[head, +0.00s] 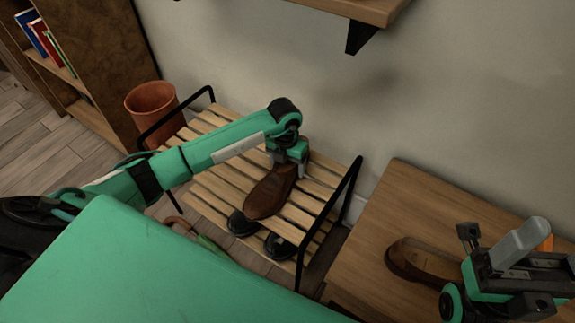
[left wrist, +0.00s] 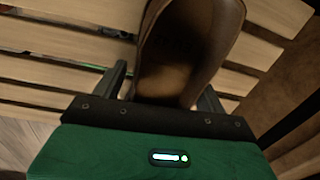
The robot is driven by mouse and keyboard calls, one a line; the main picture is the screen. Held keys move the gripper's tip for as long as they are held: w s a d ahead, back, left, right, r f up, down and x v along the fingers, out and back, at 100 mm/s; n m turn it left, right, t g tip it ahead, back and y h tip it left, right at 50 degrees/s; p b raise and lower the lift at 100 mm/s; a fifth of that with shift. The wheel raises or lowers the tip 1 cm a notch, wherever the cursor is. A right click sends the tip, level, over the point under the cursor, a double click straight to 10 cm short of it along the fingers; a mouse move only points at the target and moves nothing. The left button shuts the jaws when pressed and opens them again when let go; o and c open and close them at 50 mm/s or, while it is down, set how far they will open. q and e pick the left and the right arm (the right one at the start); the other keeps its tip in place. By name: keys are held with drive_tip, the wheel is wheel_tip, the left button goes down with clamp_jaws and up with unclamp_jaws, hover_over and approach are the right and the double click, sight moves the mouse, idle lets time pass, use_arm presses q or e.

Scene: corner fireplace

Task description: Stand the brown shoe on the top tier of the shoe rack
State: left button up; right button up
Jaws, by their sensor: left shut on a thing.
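My left gripper (head: 290,155) is shut on the heel end of a brown shoe (head: 270,192). The shoe is over the slatted top tier of the shoe rack (head: 220,195), its toe pointing toward the front. I cannot tell whether its sole touches the slats. In the left wrist view the shoe (left wrist: 190,45) fills the space between the fingers (left wrist: 162,85), with slats behind it. A second brown shoe (head: 425,262) lies on the wooden table at right, beside my right gripper (head: 505,265). The right jaws are too unclear to read.
A terracotta pot (head: 152,103) stands behind the rack's left end, near a bookcase (head: 95,55). The wooden table (head: 405,205) is close on the right. A wall shelf (head: 365,10) juts out above.

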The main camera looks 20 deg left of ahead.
use_arm(q)
drive_tip(key=o, duration=1.3)
drive_tip(key=shift+c, duration=0.2)
